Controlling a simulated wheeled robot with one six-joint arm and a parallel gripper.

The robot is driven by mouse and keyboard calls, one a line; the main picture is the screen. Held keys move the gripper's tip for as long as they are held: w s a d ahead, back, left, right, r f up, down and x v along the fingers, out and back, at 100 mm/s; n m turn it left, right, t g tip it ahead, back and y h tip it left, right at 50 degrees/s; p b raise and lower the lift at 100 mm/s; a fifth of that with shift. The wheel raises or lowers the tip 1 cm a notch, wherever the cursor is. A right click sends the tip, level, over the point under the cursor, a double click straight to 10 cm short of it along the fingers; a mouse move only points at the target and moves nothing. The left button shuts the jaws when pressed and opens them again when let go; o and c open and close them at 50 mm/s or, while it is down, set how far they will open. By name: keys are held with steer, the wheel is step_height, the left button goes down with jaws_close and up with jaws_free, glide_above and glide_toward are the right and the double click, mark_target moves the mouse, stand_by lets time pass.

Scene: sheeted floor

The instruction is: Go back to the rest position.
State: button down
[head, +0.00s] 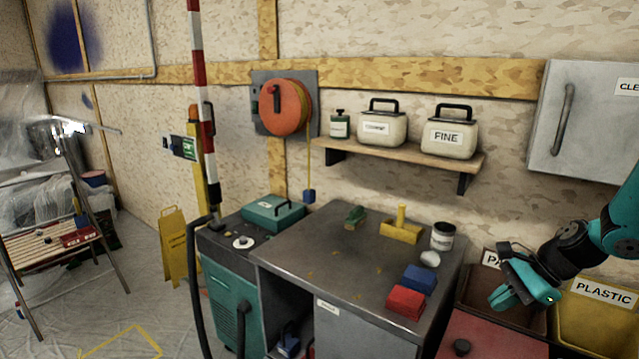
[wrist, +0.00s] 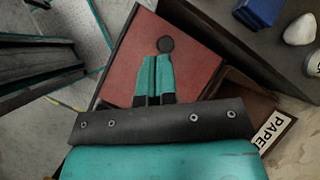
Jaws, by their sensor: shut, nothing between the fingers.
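My gripper (head: 508,297) is at the right of the head view, in front of the paper and plastic bins. It hangs in the air, and the arm comes in from the right edge. In the wrist view, the two teal fingers (wrist: 156,60) lie together with nothing between them. Beyond them is a red lid (wrist: 125,65) with a dark round knob (wrist: 166,44). The fingertips line up just below the knob in that picture; I cannot tell the gap, but the head view shows the gripper apart from the red lid (head: 500,338).
A metal workbench (head: 330,255) holds red (head: 405,302) and blue (head: 419,279) blocks, a white lump and a jar. The paper bin (head: 480,287) and yellow plastic bin (head: 590,320) stand at right. A grey wall cabinet (head: 590,120) hangs above.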

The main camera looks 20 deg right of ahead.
steer(key=w+a+r+n+g, duration=0.1)
steer(key=a+r+n, duration=0.3)
steer(key=a, duration=0.3)
steer(key=w+a+r+n+g, duration=0.1)
steer(key=a+r+n, duration=0.3)
steer(key=a, duration=0.2)
steer(key=s+a+r+n+h, duration=0.1)
steer(key=s+a+r+n, duration=0.3)
steer(key=s+a+n, duration=0.4)
steer(key=s+a+r+n+g+h, duration=0.1)
steer(key=s+a+r+n, duration=0.4)
steer(key=s+a+n, duration=0.4)
steer(key=a+n, duration=0.2)
steer(key=a, duration=0.1)
steer(key=shift+s+a+g, duration=0.2)
steer(key=shift+a+g, duration=0.1)
steer(key=shift+r, duration=0.1)
